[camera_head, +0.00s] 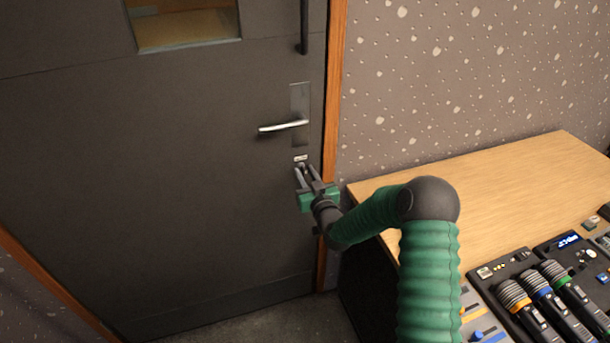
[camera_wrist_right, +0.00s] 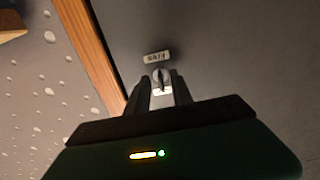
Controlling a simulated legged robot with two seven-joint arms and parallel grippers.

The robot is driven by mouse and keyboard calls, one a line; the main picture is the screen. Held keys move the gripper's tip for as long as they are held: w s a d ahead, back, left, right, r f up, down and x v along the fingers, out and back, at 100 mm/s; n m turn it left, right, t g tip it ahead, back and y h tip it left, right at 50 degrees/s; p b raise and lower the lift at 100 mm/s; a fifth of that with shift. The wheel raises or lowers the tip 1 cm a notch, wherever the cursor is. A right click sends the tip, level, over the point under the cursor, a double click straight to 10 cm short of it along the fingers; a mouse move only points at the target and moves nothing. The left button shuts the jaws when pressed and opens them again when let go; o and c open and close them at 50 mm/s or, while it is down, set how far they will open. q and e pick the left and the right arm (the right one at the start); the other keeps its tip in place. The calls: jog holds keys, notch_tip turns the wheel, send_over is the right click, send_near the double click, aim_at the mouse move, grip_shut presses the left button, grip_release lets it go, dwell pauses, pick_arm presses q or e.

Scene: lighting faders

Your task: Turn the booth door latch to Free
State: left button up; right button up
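The booth door (camera_head: 150,190) is dark grey and shut in an orange-brown wooden frame. The latch (camera_wrist_right: 162,76) is a small silver round fitting with a thin dark upright piece, low on the door below the lever handle. A small pale label (camera_wrist_right: 156,57) sits by it; I cannot read it surely. The label also shows in the head view (camera_head: 300,158). My right gripper (camera_head: 305,172) points at the latch. In the wrist view its fingers (camera_wrist_right: 161,92) are apart, one on each side of the latch, with a gap showing. Contact is unclear. My left gripper is out of view.
The silver lever handle (camera_head: 283,127) is just above my right gripper, with a dark pull bar (camera_head: 304,25) higher up. A wooden desk (camera_head: 500,180) stands right of the door, carrying several microphones (camera_head: 545,290) and control panels. Speckled wall (camera_head: 440,80) lies behind.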

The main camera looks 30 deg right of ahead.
jog(key=shift+w, duration=0.1)
jog(key=shift+a, duration=0.1)
grip_shut()
dwell(0.5)
jog(key=shift+d+f+m+p, duration=0.1)
jog(key=shift+m+p, duration=0.35)
jog(key=shift+m, duration=4)
jog(key=shift+d+f+m+p, duration=0.1)
jog(key=shift+m+p, duration=0.3)
jog(key=shift+m, duration=4.05)
